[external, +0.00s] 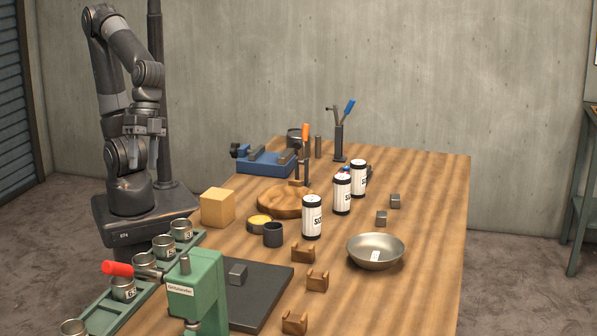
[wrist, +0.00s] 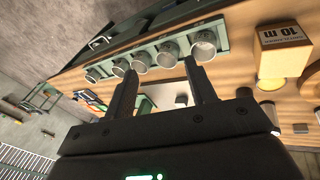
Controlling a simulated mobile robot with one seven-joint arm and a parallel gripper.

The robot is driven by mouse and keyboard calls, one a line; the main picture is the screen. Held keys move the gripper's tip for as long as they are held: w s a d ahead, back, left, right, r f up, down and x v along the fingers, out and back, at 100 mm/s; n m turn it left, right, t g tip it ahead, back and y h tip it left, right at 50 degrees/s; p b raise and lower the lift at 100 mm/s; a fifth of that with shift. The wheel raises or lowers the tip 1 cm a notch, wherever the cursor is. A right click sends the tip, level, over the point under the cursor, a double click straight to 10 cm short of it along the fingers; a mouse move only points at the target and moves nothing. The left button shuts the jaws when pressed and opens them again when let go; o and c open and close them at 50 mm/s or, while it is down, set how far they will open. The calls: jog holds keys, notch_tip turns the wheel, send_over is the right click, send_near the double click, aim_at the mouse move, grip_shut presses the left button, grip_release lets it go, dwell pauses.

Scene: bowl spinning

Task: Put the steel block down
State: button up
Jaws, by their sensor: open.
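A small grey steel block (external: 237,273) rests on a dark flat plate (external: 262,291) at the front of the table, partly behind the green press. Two more small grey blocks, one nearer (external: 381,217) and one farther (external: 395,201), lie on the wood right of the white canisters. My gripper (wrist: 164,70) is open in the wrist view, with nothing held between its fingers. A small grey block (wrist: 181,100) shows beyond the fingers, well apart from them. In the external view my arm is folded up high at the left, away from the table's objects.
A green press (external: 196,290) with a red handle and a rack of metal cups (external: 163,246) line the near left edge. A shallow metal bowl (external: 375,252), wooden cradles (external: 317,280) and white canisters (external: 312,217) stand mid-table. The right side of the table is clear.

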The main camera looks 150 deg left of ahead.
jog(key=w+a+f+n+h, duration=0.35)
jog(key=w+n, duration=0.25)
jog(key=w, duration=0.3)
jog(key=n+t+h, duration=0.3)
jog(key=n, duration=0.6)
send_near(236, 272)
jog(key=s+d, duration=0.2)
jog(key=d, duration=0.1)
jog(key=s+d+r, duration=0.1)
jog(key=s+d, duration=0.2)
jog(key=shift+s+d+r, duration=0.15)
jog(key=shift+s+d, duration=0.1)
jog(key=shift+s, duration=0.05)
jog(key=w+a+f+n+t, duration=0.1)
jog(key=a+n, duration=0.1)
jog(key=w+a+f+n+t, duration=0.1)
jog(key=a, duration=0.1)
jog(key=w+a+f+n+t, duration=0.1)
jog(key=w+a+n, duration=0.1)
jog(key=a, duration=0.1)
jog(key=shift+f+n+h, duration=0.2)
jog(key=shift+n+h, duration=0.1)
jog(key=shift+h, duration=0.05)
jog(key=x, duration=0.5)
jog(key=shift+x, duration=2.85)
jog(key=shift+s+d+r, duration=0.1)
jog(key=shift+d+r, duration=0.05)
jog(key=shift+c, duration=0.4)
grip_shut()
